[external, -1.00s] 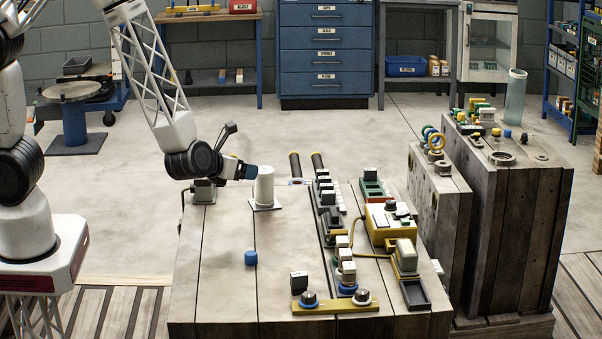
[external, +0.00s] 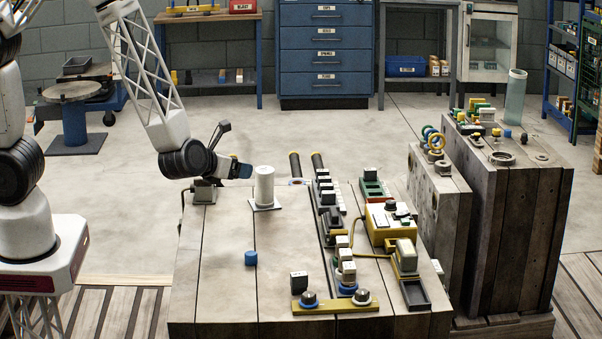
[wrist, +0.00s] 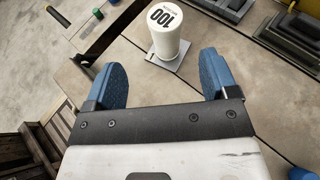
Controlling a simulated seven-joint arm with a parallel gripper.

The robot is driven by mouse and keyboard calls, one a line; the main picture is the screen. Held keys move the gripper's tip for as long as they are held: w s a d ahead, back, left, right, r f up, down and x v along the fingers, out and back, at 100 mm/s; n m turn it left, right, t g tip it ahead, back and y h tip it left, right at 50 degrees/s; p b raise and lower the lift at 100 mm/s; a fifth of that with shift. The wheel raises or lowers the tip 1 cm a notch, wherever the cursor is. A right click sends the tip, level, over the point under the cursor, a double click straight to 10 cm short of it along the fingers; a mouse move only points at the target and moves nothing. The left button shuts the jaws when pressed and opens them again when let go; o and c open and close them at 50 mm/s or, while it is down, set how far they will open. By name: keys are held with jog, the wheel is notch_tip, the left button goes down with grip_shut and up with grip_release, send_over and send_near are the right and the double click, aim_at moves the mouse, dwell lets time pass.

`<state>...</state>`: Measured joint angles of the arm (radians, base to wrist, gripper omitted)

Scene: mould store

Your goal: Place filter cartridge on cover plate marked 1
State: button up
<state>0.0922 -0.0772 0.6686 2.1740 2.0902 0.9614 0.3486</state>
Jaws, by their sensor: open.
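A white cylinder marked "100", which looks like the filter cartridge (external: 264,184), stands upright on a thin square plate (external: 277,206) on the bench. In the wrist view the cartridge (wrist: 164,38) is beyond my fingertips, on the grey plate (wrist: 150,57). No number 1 is readable on this plate; the cartridge covers its middle. My gripper (external: 243,170) is just left of the cartridge in the external view. In the wrist view its two blue fingers (wrist: 163,63) are spread, with nothing between them and a gap to the cartridge.
A small blue cylinder (external: 251,258) stands nearer the front of the bench. A row of blocks and switches runs along the bench's right part, with a yellow box (external: 390,222) beside it. Two black-handled rods (external: 295,165) lie at the back edge.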

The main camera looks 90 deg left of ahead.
jog(key=s+a+r+n+g, duration=0.2)
jog(key=s+r+n+g, duration=0.2)
jog(key=s+r+n, duration=0.35)
jog(key=s+a+r+n+g, duration=0.2)
jog(key=s+r+n+g, duration=0.1)
jog(key=s+r+n, duration=0.45)
jog(key=s+d+r+n+h, duration=0.9)
jog(key=s+d+r+n, duration=0.1)
jog(key=s, duration=0.4)
jog(key=shift+s+d+r+n+h, duration=0.3)
jog(key=shift+d+n, duration=0.5)
jog(key=shift+n, duration=0.1)
